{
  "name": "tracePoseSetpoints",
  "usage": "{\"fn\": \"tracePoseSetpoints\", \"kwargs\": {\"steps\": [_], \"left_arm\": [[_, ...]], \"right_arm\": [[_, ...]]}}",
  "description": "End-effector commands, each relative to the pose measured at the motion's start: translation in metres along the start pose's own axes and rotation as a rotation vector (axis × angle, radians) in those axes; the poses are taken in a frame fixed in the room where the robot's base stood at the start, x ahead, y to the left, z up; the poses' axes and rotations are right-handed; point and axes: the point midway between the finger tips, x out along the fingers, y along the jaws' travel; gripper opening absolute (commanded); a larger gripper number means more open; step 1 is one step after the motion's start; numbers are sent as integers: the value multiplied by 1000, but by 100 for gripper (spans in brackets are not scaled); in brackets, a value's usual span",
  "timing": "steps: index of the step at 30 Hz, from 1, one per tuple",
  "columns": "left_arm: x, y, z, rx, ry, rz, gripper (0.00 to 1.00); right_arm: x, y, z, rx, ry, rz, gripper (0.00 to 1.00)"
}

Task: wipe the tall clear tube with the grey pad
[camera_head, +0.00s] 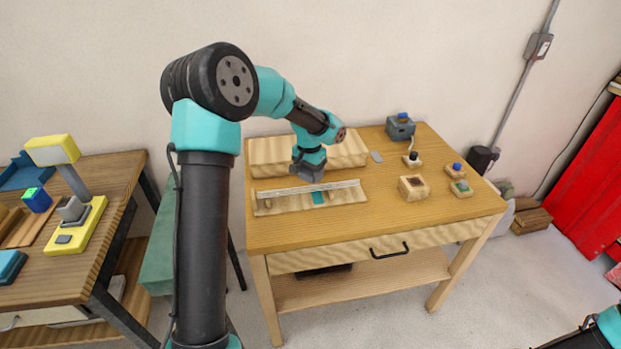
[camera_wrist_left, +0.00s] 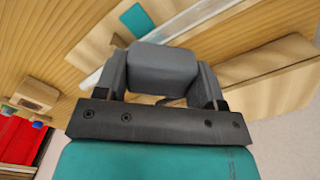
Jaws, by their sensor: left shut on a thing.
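The tall clear tube (camera_head: 340,185) lies on its side, left to right, along a pale wooden rack (camera_head: 355,199) on the table. It crosses the left wrist view as a pale strip (camera_wrist_left: 208,30). My left gripper (camera_head: 308,172) is at the tube's far side, near its middle, pointing down. In the left wrist view my left gripper (camera_wrist_left: 162,82) is shut on the grey pad (camera_wrist_left: 162,66), a rounded block between its fingers. The pad's edge overlaps the tube in this view; I cannot tell whether they touch. My right gripper is out of view.
A long pale wooden block (camera_head: 345,152) stands behind the rack. A small grey plate (camera_head: 376,157), a blue-grey box (camera_head: 400,127) and several small wooden blocks, such as one with a dark top (camera_head: 413,188), are on the right. The table's front middle is clear.

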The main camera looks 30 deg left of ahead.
Motion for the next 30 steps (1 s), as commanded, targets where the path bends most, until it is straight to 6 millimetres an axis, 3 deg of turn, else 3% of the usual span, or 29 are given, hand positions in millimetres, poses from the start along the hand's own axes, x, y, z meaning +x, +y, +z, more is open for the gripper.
{"fn": "tracePoseSetpoints", "kwargs": {"steps": [15,30], "left_arm": [[-43,-3,2,-6,1,0,44],[-46,-4,3,-7,1,0,44]], "right_arm": [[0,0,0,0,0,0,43],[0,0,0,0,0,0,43]]}}
